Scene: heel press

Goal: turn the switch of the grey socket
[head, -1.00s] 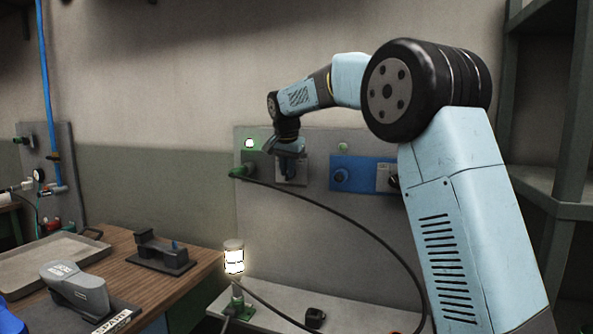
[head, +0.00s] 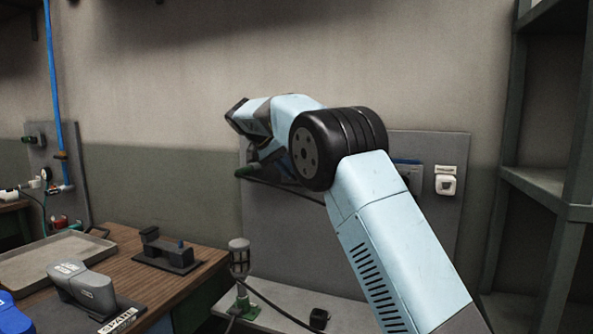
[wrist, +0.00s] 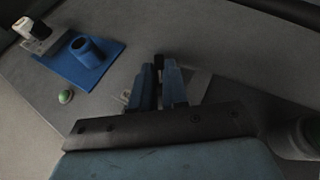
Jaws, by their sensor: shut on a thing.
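In the wrist view my gripper (wrist: 160,88) is closed with its blue fingers on a small dark switch (wrist: 159,62) in front of a light grey plate (wrist: 198,82). The fingers hide most of the switch, and its angle cannot be read. A green plug (head: 246,170) with a black cable sits at the board's left edge. The lamp (head: 239,246) on the bench below is dark.
The grey board (head: 290,245) stands against the wall. A blue socket (wrist: 85,52), a green button-like light (wrist: 65,97) and a white switch (head: 446,182) are on it. A wooden table (head: 190,275) with a tray (head: 50,262) stands at left. Dark shelving (head: 548,190) stands at right.

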